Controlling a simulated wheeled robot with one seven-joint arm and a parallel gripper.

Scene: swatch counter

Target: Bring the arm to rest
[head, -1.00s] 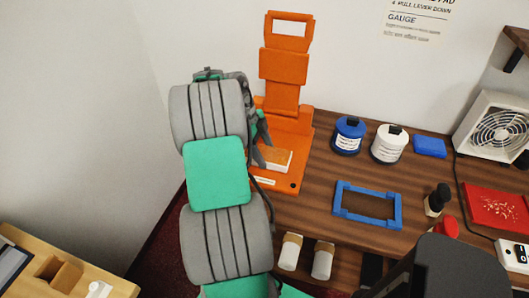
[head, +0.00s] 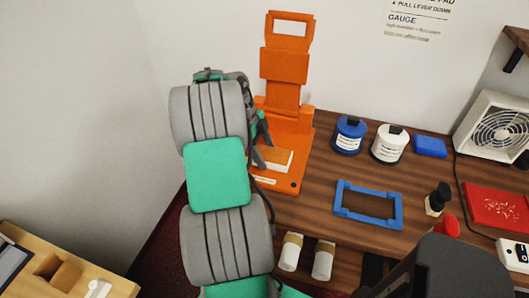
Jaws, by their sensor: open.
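My gripper (head: 262,148) shows in the head view at the left end of the counter, partly hidden behind my own grey and green arm links. Its dark fingers are open beside a small block with a wooden top and white side (head: 275,159). The block lies on the base of the orange lever press (head: 290,125). The fingertips look close to the block's left edge; I cannot tell whether they touch it. The press's lever stands raised at the back.
The brown counter (head: 330,160) carries a blue jar (head: 348,135), a white jar (head: 389,144), a blue block (head: 430,147), a blue frame (head: 367,205), a red pad (head: 497,206) and a fan (head: 493,127). Two white cylinders (head: 291,252) sit below the front edge. A wooden table (head: 110,288) is lower left.

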